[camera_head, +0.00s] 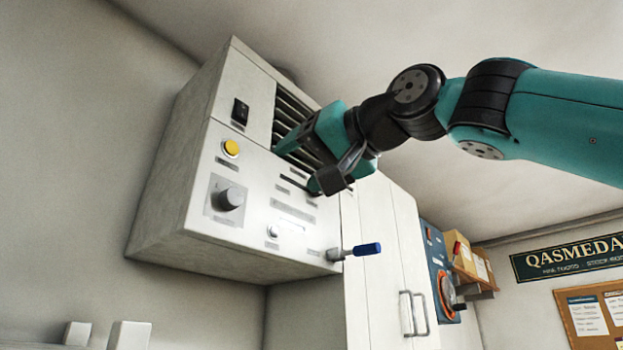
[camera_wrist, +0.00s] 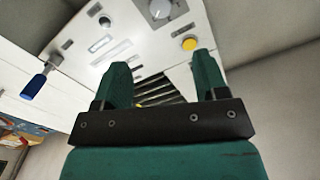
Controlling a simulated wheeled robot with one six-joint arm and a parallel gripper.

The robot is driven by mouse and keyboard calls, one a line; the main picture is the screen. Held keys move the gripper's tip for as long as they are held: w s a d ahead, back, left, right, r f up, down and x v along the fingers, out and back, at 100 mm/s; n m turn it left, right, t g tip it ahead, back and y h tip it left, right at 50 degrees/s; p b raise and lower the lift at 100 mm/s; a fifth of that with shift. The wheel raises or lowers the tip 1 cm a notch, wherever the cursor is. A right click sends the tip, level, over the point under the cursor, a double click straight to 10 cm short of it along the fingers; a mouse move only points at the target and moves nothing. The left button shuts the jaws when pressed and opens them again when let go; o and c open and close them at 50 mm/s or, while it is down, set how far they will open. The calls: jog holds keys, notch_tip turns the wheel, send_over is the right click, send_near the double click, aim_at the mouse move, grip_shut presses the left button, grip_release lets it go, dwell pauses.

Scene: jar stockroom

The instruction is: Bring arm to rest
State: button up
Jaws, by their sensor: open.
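My gripper (camera_head: 293,165) is raised in front of a white wall-mounted control box (camera_head: 190,205), close to its dark slatted vent (camera_head: 290,125). In the wrist view its two green fingers (camera_wrist: 164,78) stand wide apart with nothing between them. Behind them show the vent (camera_wrist: 158,92) and the box's panel (camera_wrist: 125,30). My arm reaches in from the right, stretched out at the height of the box. I cannot tell whether a fingertip touches the panel. My gripper hides part of the vent and of the panel.
The box carries a yellow button (camera_head: 231,148), a grey knob (camera_head: 230,198), a black switch (camera_head: 240,111) and a blue-handled lever (camera_head: 366,249) that sticks out. White cabinets (camera_head: 385,255) stand to the right. A notice board (camera_head: 597,310) hangs farther right.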

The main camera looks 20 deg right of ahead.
jog(key=shift+s+d, duration=0.35)
jog(key=shift+s, duration=0.25)
